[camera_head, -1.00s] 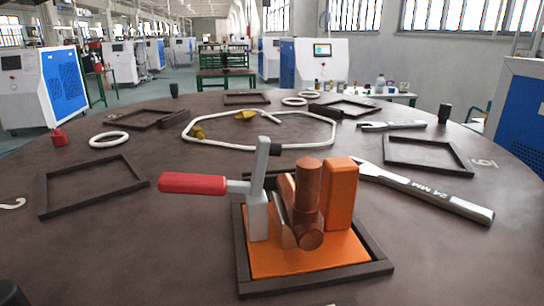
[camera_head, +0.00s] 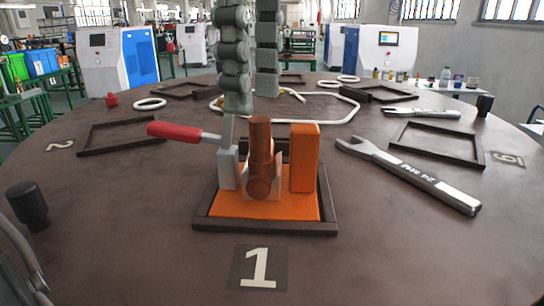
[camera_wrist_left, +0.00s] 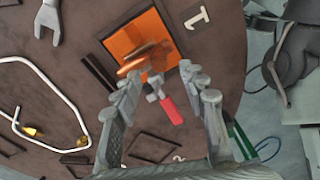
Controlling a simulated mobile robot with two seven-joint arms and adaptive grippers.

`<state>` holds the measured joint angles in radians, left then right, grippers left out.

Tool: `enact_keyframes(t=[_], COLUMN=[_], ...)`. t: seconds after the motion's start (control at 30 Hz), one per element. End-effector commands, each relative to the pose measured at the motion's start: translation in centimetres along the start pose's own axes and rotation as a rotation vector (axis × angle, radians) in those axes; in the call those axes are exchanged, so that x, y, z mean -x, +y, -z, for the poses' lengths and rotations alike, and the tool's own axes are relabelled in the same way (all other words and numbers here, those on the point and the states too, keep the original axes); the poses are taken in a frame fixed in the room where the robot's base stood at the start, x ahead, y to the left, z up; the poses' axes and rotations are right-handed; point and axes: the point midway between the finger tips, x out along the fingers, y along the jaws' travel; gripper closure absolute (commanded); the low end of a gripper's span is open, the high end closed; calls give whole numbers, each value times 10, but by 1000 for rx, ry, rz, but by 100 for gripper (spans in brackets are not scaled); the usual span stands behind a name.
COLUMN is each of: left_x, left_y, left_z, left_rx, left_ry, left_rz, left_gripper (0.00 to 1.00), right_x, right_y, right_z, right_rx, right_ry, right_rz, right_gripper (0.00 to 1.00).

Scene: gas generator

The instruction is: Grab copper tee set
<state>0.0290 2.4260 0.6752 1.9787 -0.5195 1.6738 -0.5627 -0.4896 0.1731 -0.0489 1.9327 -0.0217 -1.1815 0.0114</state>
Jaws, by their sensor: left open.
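The copper tee (camera_head: 260,160) stands upright on an orange base (camera_head: 225,207) inside a dark square frame (camera_head: 325,205). It is between a grey toggle clamp (camera_head: 229,165) with a red handle (camera_head: 174,131) and an orange block (camera_head: 304,158). My left gripper (camera_head: 252,104) hangs from above in the head view, its two grey fingers apart and empty, just above and behind the tee. In the left wrist view, the open fingers (camera_wrist_left: 165,82) point towards the copper tee (camera_wrist_left: 138,62), with the red handle (camera_wrist_left: 171,110) between them. My right gripper is not in view.
A large open-end wrench (camera_head: 410,177) lies right of the frame. A number 1 plate (camera_head: 258,268) lies in front. Empty frames and a white tube loop (camera_head: 345,112) lie behind. A black knob-like object (camera_head: 28,206) stands at left. The front table area is mostly clear.

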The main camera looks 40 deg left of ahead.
Motion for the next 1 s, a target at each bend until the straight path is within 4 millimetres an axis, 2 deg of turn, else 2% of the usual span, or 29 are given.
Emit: enact_keyframes(t=[0.3,0.4,0.63,0.93,1.0], left_x=[-45,-51,-51,-51,-51], left_y=[0,0,0,0,0], left_z=[-2,-3,-3,-3,-3], left_rx=[0,1,1,0,0], left_ry=[-3,-4,-5,-5,-6], left_rz=[0,0,-1,-1,-1], left_gripper=[58,58,59,96,100], right_x=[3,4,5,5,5], right_y=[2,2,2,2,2], right_z=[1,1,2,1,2], right_rx=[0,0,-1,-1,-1], right_ry=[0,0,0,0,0], right_rz=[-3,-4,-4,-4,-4], right_gripper=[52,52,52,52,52])
